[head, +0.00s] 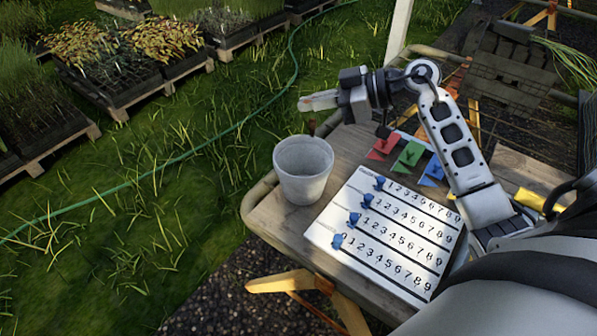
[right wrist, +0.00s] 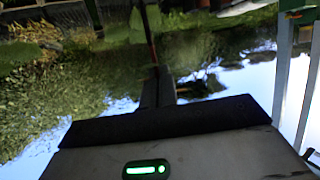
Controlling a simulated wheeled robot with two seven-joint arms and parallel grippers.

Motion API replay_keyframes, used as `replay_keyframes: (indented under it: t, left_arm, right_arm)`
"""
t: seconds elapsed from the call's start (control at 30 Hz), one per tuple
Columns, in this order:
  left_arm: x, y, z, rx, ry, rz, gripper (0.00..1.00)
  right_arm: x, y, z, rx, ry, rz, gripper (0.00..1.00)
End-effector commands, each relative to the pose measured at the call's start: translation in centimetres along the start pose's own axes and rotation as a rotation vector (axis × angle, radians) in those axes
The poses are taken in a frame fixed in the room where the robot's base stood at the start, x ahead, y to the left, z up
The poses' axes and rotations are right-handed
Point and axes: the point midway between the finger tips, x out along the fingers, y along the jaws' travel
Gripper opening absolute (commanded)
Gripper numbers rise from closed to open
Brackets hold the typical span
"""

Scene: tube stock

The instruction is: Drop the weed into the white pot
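The white pot (head: 303,180) stands upright at the left end of the wooden table, with its open top showing. My right gripper (head: 318,101) is above and slightly right of the pot's rim, pointing left. In the right wrist view its dark fingers (right wrist: 158,88) are close together around a thin reddish stem (right wrist: 151,42), which appears to be the weed. A small brown bit below the gripper in the head view may be part of it; most of the weed is hard to make out. My left gripper is not in view.
A white number board (head: 325,228) with blue markers lies right of the pot. Red (head: 384,146), green (head: 409,154) and blue (head: 432,171) pieces lie behind it. Seedling trays (head: 120,90) and a green hose (head: 190,152) are on the grass.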

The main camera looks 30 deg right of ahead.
Motion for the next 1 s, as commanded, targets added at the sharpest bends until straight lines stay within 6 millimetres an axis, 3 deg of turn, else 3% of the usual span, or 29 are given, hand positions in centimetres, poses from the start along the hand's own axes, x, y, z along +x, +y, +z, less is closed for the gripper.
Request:
replay_keyframes:
  t: [0.03, 0.3, 0.77, 0.9, 1.0]
  left_arm:
    - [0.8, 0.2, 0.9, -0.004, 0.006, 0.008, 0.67]
    - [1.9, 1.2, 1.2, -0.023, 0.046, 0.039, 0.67]
    - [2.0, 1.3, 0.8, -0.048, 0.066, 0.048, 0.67]
    - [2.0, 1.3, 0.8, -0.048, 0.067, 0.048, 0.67]
    - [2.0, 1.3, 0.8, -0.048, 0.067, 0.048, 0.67]
  right_arm:
    - [0.6, 0.0, 1.5, -0.001, 0.001, 0.000, 0.00]
    - [1.4, 0.0, 3.9, -0.001, 0.002, 0.000, 0.00]
    - [1.6, 0.0, 4.2, 0.000, 0.000, -0.001, 0.00]
    - [1.6, 0.0, 4.2, 0.000, 0.000, -0.001, 0.26]
    - [1.6, 0.0, 4.3, 0.000, 0.000, -0.001, 0.26]
